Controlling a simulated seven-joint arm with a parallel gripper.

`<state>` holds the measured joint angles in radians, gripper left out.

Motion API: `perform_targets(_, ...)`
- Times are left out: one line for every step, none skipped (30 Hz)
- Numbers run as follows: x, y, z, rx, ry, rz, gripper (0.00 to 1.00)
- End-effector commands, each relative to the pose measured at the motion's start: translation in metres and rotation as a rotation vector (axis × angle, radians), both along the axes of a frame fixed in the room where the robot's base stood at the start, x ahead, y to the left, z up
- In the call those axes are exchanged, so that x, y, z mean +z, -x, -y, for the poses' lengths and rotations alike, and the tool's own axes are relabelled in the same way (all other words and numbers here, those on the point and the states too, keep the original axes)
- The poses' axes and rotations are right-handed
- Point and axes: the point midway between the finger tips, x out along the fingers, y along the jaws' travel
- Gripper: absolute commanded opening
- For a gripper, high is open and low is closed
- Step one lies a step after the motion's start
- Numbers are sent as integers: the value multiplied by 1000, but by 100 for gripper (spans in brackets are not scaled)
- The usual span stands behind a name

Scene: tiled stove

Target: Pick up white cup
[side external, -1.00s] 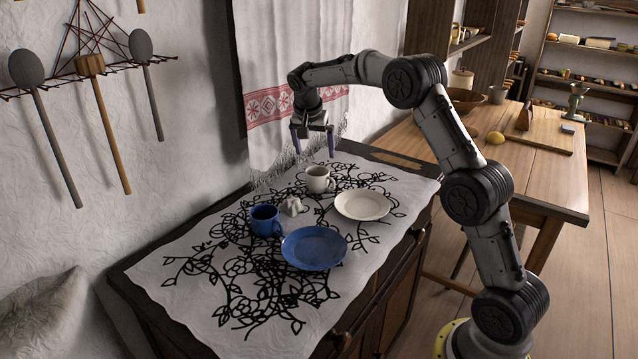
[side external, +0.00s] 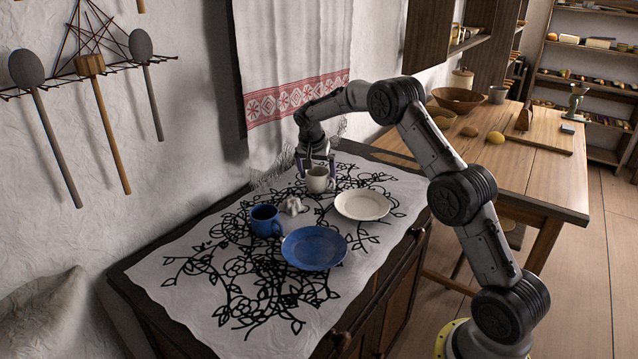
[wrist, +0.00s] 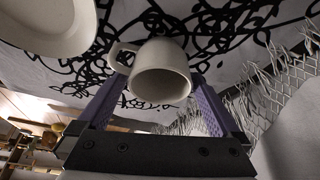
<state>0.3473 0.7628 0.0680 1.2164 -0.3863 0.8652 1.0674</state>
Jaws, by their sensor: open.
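The white cup (side external: 318,180) stands upright on the patterned cloth near the back of the chest, with its handle toward the right. My gripper (side external: 317,166) is low at the cup, with its fingers pointing down. In the wrist view the cup (wrist: 161,76) shows between the two purple fingers of my gripper (wrist: 158,98), its handle at the left. The fingers are open, with one on each side of the cup. I cannot tell whether either finger touches it.
A white plate (side external: 363,205) lies just right of the cup and also shows in the wrist view (wrist: 45,22). A blue cup (side external: 264,220), a blue plate (side external: 314,248) and a small pale object (side external: 292,205) are nearer the front. A fringed towel (side external: 295,60) hangs close behind.

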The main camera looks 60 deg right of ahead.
Motion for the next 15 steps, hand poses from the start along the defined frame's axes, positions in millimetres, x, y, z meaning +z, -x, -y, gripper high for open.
perform_targets(0, 0, 0, 0, 0, 0, 100)
perform_targets(0, 0, 0, 0, 0, 0, 100)
perform_targets(0, 0, 0, 0, 0, 0, 100)
perform_targets(0, 0, 0, 0, 0, 0, 98)
perform_targets(0, 0, 0, 0, 0, 0, 93)
perform_targets(0, 0, 0, 0, 0, 0, 86)
perform_targets(0, 0, 0, 0, 0, 0, 80)
perform_targets(0, 0, 0, 0, 0, 0, 75)
perform_targets(0, 0, 0, 0, 0, 0, 68)
perform_targets(0, 0, 0, 1, 0, 0, 62)
perform_targets(0, 0, 0, 1, 0, 0, 57)
perform_targets(0, 0, 0, 1, 0, 0, 50)
perform_targets(0, 0, 0, 1, 0, 0, 44)
perform_targets(1, 0, 0, 1, 0, 0, 39)
perform_targets(1, 0, 0, 1, 0, 0, 32)
